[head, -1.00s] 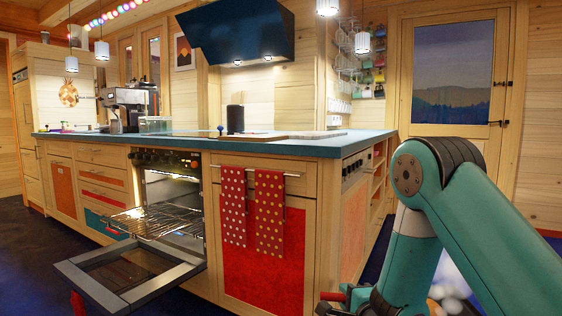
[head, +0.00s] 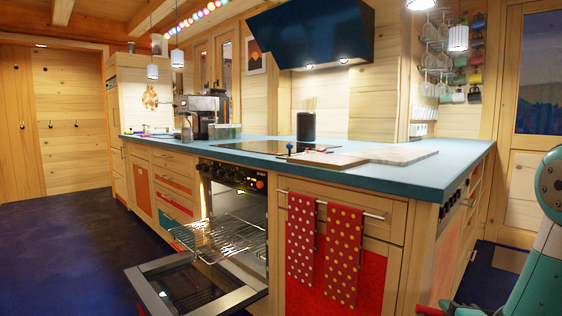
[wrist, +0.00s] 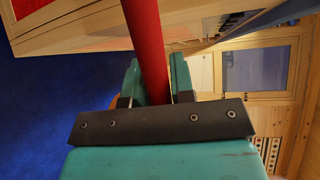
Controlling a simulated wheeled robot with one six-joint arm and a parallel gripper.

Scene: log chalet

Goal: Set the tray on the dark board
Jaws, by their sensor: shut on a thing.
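In the wrist view my gripper (wrist: 155,68) is shut on a long, smooth red thing (wrist: 147,35) that runs up between its two teal fingers. It looks like a bar or a tray seen edge-on; I cannot tell which. A bit of red (head: 436,309) also shows at the bottom edge of the head view beside my arm, while the gripper itself is out of that frame. On the blue counter lies a brown board (head: 318,159), partly beside a pale slab (head: 400,154). I cannot tell surely which is the dark board.
The counter (head: 380,180) has free room along its front right. The oven door (head: 190,290) hangs open with a wire rack (head: 225,238) pulled out. Two dotted red towels (head: 342,255) hang from a rail.

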